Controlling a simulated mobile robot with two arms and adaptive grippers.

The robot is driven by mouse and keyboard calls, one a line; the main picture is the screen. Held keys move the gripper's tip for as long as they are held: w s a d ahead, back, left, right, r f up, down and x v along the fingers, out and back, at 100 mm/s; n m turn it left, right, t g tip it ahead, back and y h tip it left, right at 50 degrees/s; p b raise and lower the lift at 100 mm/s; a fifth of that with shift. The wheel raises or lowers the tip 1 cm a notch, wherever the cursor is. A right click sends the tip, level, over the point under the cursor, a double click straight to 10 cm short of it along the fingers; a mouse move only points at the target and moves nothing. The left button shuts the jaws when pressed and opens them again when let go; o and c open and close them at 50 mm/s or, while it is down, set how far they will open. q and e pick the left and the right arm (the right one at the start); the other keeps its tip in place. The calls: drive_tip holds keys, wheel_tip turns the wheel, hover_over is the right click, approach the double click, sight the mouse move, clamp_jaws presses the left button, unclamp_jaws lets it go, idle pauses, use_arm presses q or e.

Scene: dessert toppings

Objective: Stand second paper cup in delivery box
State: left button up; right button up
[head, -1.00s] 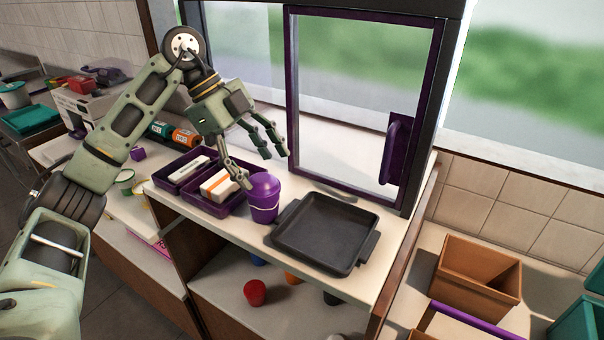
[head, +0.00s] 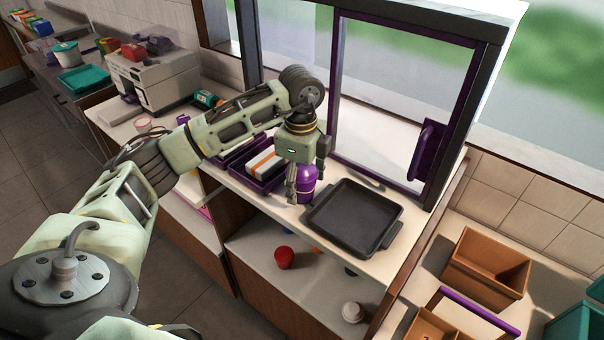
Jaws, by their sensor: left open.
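A purple cup with a domed lid (head: 308,178) stands upright on the counter, left of a black tray. My left gripper (head: 304,181) points down over this cup, open, with one finger at its left side. The gripper hides part of the cup, and I cannot tell whether they touch. Brown open boxes stand at the lower right; the nearer-to-window one (head: 487,263) looks empty inside where I can see. Another brown box (head: 432,326) beside a purple bar is cut by the frame. My right gripper is not in view.
A black tray (head: 352,216) lies right of the cup. Purple bins (head: 240,166) stand behind left. A purple-framed window panel (head: 400,95) rises behind. The shelf below holds a red cup (head: 284,257) and a white cup (head: 352,312). A teal container (head: 577,322) is at the right edge.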

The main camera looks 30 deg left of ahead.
use_arm(q)
drive_tip(key=shift+f, duration=0.95)
drive_tip(key=c, duration=1.5)
drive_tip(key=shift+r, duration=0.1)
